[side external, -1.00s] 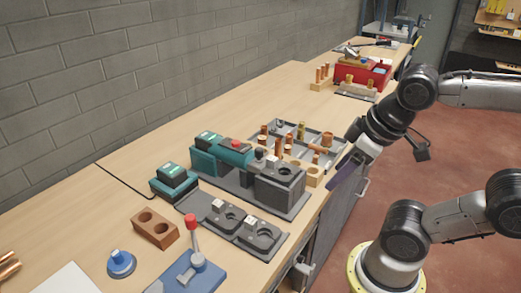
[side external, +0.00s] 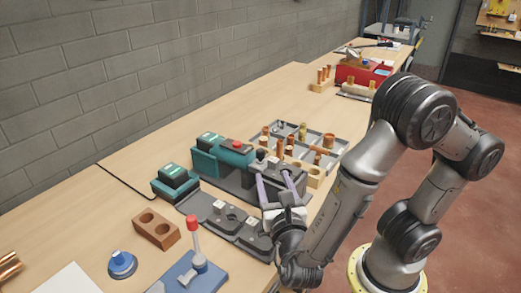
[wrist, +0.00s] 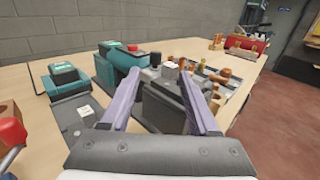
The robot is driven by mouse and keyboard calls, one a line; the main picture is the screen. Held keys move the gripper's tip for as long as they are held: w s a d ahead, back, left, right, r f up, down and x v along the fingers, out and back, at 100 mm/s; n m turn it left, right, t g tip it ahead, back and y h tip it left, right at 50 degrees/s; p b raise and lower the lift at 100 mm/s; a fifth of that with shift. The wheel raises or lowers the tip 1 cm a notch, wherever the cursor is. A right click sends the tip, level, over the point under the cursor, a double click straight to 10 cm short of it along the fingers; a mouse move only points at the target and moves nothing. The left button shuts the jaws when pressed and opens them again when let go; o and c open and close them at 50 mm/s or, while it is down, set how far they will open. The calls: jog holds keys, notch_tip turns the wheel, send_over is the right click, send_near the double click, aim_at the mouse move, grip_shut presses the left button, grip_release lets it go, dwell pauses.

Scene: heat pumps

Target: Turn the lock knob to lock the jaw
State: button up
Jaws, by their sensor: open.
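In the wrist view the grey jaw block (wrist: 163,105) shows between my fingers. A small knob with a pale square top (wrist: 170,70) sits on it, beside a black round knob (wrist: 155,59). I cannot tell for certain which is the lock knob. My gripper (side external: 277,177) is open and empty, its two purple fingers on either side of the block in the picture. Contact cannot be told.
A red-handled lever on a blue base (side external: 197,260) is nearer. A grey tray of copper fittings (side external: 320,146) lies behind.

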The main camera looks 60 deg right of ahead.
aim_at(261, 152)
jog(key=shift+t, duration=0.3)
jog(key=x, duration=1.3)
jog(key=shift+w+a+f, duration=0.1)
jog(key=shift+w+f, duration=0.1)
jog(key=shift+w, duration=0.1)
jog(key=shift+c, duration=0.4)
grip_shut()
